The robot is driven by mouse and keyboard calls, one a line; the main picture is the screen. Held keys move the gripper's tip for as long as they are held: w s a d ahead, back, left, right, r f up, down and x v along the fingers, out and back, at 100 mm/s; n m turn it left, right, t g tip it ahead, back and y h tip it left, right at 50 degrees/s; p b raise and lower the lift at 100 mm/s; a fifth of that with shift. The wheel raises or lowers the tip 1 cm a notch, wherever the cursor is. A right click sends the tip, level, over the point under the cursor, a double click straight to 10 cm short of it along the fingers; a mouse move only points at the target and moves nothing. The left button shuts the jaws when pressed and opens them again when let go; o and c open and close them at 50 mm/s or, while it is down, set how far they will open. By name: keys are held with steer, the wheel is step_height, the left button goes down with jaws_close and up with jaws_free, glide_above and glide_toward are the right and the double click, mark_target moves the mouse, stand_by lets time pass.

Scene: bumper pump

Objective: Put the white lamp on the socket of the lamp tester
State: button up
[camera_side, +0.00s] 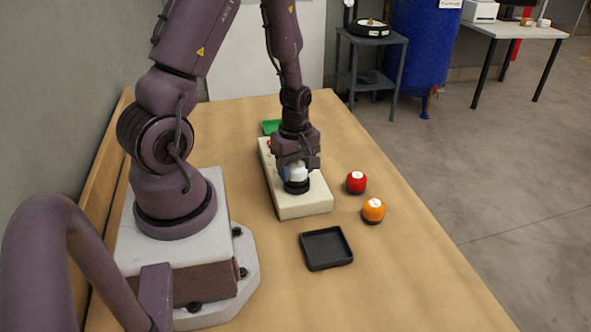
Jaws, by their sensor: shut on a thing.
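The white lamp (294,174) is between the fingers of my gripper (297,166), which is shut on it. The lamp is upright over the near part of the lamp tester (303,208), a long cream box on the table. A black round part (296,187) shows directly under the white; I cannot tell whether it is the lamp's base or the socket, nor whether the lamp touches the tester. My gripper points down and hides the lamp's top and part of the tester.
A red lamp (356,182) and an orange lamp (373,209) stand to the right of the tester. An empty black tray (326,266) lies in front. A green thing (271,127) is at the tester's far end. The wooden table (420,270) is clear at front right.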

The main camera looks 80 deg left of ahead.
mark_target(296, 163)
steer(key=shift+f, duration=0.4)
steer(key=shift+f, duration=0.1)
steer(key=shift+f, duration=0.55)
steer(key=o, duration=0.8)
steer(key=shift+w, duration=0.15)
steer(key=shift+o, duration=0.7)
step_height(296, 163, up, 13)
steer(key=shift+f, duration=0.1)
steer(key=shift+d+r, duration=0.1)
steer(key=shift+r, duration=0.25)
steer(key=s+d+r+m+t, duration=0.2)
steer(key=d+r+m, duration=0.6)
steer(key=m, duration=0.2)
steer(key=s+d+r+m+t, duration=0.2)
steer(key=d+r+m+t, duration=0.1)
steer(key=d+r+m, duration=0.5)
steer(key=m, duration=0.3)
steer(key=shift+r+t, duration=0.3)
